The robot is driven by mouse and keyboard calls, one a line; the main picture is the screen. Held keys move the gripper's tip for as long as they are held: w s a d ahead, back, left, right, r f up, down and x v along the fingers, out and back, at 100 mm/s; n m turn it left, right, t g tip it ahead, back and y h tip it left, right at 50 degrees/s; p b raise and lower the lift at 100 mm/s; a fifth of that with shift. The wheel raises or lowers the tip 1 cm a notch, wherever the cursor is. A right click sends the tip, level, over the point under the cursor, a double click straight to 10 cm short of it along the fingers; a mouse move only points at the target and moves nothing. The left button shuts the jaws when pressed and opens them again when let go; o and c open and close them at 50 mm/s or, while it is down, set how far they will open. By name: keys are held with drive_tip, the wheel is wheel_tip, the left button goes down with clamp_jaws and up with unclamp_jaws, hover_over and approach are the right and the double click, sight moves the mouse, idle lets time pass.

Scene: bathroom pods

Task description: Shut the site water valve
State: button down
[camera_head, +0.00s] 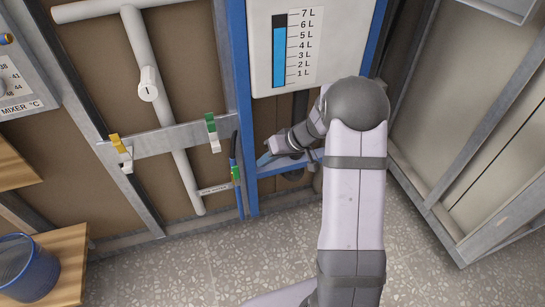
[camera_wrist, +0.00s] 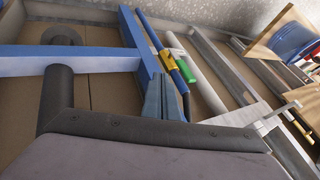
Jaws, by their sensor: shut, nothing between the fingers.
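Which fitting is the site water valve I cannot tell for certain. My gripper (camera_head: 265,159) is shut and empty, just right of the blue post and apart from the green piece in the head view. In the wrist view its blue-grey fingers (camera_wrist: 162,82) are together, in front of the blue post.
A blue post (camera_head: 240,100) and crossbar (camera_head: 295,167) frame the area. A white tank (camera_head: 310,45) with a litre scale hangs above. A white pipe (camera_head: 170,130) with a round knob (camera_head: 149,88), yellow (camera_head: 119,145) and green (camera_head: 211,123) clips are left. Floor (camera_head: 200,260) is clear.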

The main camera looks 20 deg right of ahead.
sight(237, 176)
drive_tip(key=shift+w+a+f+b, duration=0.15)
drive_tip(key=shift+a+f, duration=0.25)
drive_tip(key=shift+a, duration=0.5)
drive_tip(key=shift+w+a+f+b, duration=0.15)
drive_tip(key=shift+a+f, duration=0.25)
drive_tip(key=shift+a, duration=0.5)
drive_tip(key=shift+w+a+f, duration=0.25)
drive_tip(key=shift+a+f, duration=0.15)
drive_tip(key=shift+a, duration=0.5)
